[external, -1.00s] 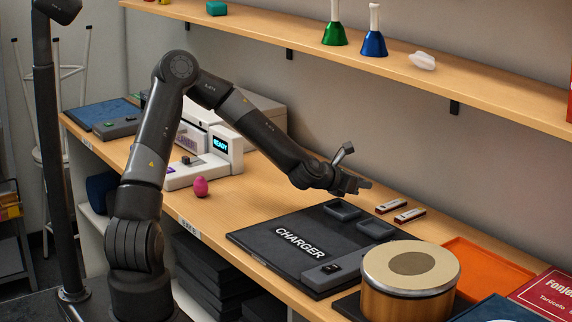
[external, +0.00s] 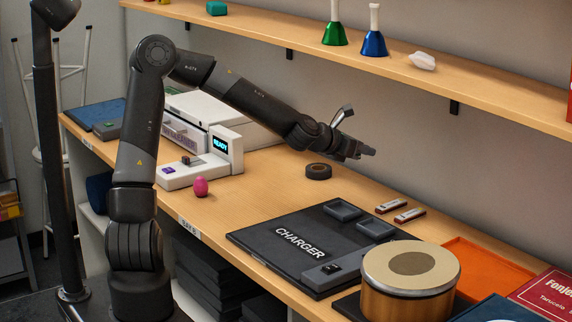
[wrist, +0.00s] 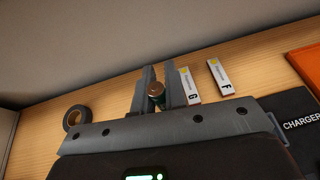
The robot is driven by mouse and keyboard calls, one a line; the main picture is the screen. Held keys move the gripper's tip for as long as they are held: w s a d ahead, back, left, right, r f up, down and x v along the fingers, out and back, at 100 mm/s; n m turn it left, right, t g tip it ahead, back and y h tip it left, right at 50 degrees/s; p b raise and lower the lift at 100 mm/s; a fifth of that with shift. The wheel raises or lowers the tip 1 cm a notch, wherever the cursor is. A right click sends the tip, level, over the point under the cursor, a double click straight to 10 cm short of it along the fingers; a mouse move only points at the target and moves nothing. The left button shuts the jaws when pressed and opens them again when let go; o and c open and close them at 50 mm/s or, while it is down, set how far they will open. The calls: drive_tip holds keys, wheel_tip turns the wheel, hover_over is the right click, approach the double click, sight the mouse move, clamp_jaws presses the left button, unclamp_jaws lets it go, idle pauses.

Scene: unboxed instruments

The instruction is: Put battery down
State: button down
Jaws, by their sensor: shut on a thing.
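My gripper (external: 366,152) is held above the back of the bench, to the left of and behind the charger. In the wrist view my gripper (wrist: 161,76) is shut on a small round battery (wrist: 156,91) with a coppery end and a greenish side, held between the two grey fingers. The battery cannot be made out in the external view. The black charger mat (external: 262,236) lies flat with white CHARGER lettering, two dark trays (external: 342,209) at its back edge and a small switch block at its front right. Its corner also shows in the wrist view (wrist: 302,148).
Two harmonicas (external: 409,215) lie behind the charger. A black tape roll (external: 318,171) sits below my wrist. A drum (external: 411,281) and orange tray (external: 490,270) stand right. A pink egg (external: 201,187) and white machine (external: 205,168) are left. A shelf (external: 460,76) overhangs behind.

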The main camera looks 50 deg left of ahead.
drive_tip(key=s+d+f+m+g+h, duration=0.3)
drive_tip(key=s+d+m+h, duration=0.35)
drive_tip(key=s+d, duration=0.4)
drive_tip(key=s+d+r+m+g+h, duration=0.2)
drive_tip(key=s+d+m+g, duration=0.1)
drive_tip(key=s, duration=0.5)
drive_tip(key=s+d+r+m+g+h, duration=0.3)
drive_tip(key=s+m, duration=0.1)
drive_tip(key=s, duration=0.4)
hover_over(324, 238)
wheel_tip(324, 238, down, 12)
drive_tip(key=shift+w+f, duration=0.1)
drive_tip(key=shift+f, duration=1.9)
drive_tip(key=shift+f, duration=0.1)
drive_tip(key=c, duration=1.5)
unclamp_jaws()
